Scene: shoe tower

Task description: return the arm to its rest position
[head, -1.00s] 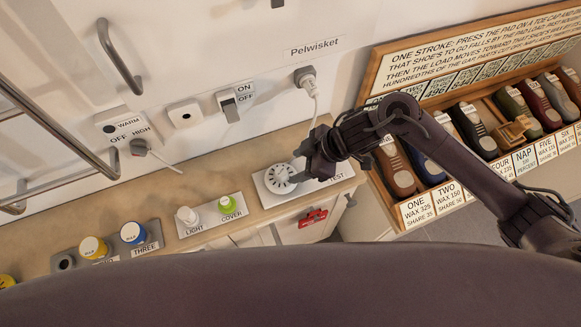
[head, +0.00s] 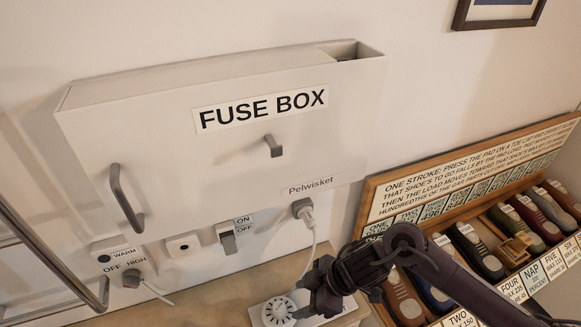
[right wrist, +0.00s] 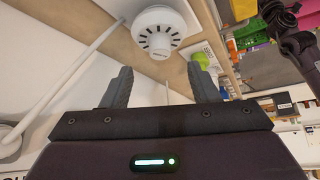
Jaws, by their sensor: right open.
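My right gripper (head: 312,297) is low in the head view, its arm coming in from the lower right. It sits beside the white slotted round device (head: 278,311) on the wooden shelf. In the right wrist view the gripper's two fingers (right wrist: 160,88) stand wide apart with nothing between them. The round white device (right wrist: 157,32) shows beyond the fingertips there, apart from them. My left gripper is not in view.
A white fuse box (head: 130,110) with a handle is on the wall. Below it are a switch (head: 228,240) and a plug (head: 303,209) with a white cord. A wooden rack (head: 366,215) of several shoes stands at the right.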

